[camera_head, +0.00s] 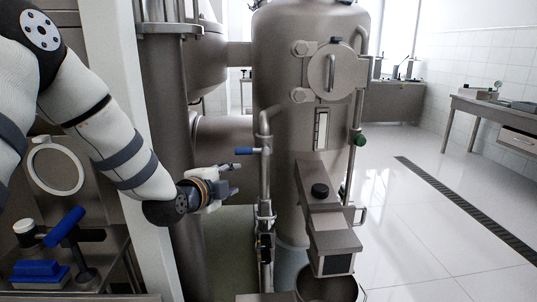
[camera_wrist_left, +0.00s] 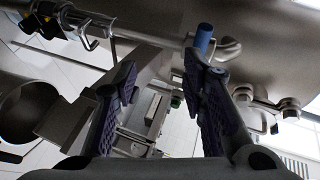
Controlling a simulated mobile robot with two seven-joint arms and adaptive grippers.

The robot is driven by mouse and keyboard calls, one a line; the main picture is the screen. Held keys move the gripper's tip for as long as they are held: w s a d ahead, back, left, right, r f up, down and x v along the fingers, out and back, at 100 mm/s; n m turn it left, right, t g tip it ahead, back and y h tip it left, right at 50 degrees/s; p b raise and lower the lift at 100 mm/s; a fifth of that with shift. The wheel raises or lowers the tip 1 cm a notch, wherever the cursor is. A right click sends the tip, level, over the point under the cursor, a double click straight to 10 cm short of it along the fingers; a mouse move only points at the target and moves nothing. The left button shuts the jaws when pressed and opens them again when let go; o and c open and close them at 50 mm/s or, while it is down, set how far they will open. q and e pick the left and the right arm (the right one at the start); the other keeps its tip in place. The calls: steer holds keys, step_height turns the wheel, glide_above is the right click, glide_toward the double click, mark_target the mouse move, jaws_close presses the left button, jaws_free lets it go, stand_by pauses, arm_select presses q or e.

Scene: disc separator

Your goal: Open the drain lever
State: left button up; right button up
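A short lever with a blue grip (camera_head: 245,151) sticks out to the left from a thin vertical metal pipe in front of the large steel tank. I take it as the drain lever. In the left wrist view its blue end (camera_wrist_left: 204,38) shows beyond the tip of the right-hand finger. My left gripper (camera_head: 230,180) is just below and to the left of the lever in the head view. Its two fingers are spread apart in the left wrist view (camera_wrist_left: 162,75), with nothing held between them. Contact with the lever cannot be made out. My right gripper is out of view.
The pipe (camera_head: 265,185) carries fittings lower down. The steel tank (camera_head: 300,130) stands behind, with a boxy outlet (camera_head: 330,225) at right. A white post (camera_head: 125,130) stands by my left arm. A blue-handled tool (camera_head: 65,228) is lower left. Tiled floor at right is open.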

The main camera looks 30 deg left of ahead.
arm_select(q)
steer(key=t, duration=0.1)
glide_toward(242, 154)
steer(key=s, duration=0.1)
steer(key=shift+m, duration=0.5)
steer(key=x, duration=0.6)
steer(key=shift+w, duration=0.2)
steer(key=b+x, duration=0.1)
steer(key=x, duration=0.3)
steer(key=shift+w+f+b, duration=0.15)
steer(key=shift+w+b, duration=0.2)
steer(key=shift+b, duration=0.05)
steer(key=shift+w+a, duration=0.1)
steer(key=shift+w, duration=0.25)
steer(key=shift+r+y, duration=0.3)
steer(key=shift+r, duration=0.15)
steer(key=shift+w, duration=0.1)
jaws_close()
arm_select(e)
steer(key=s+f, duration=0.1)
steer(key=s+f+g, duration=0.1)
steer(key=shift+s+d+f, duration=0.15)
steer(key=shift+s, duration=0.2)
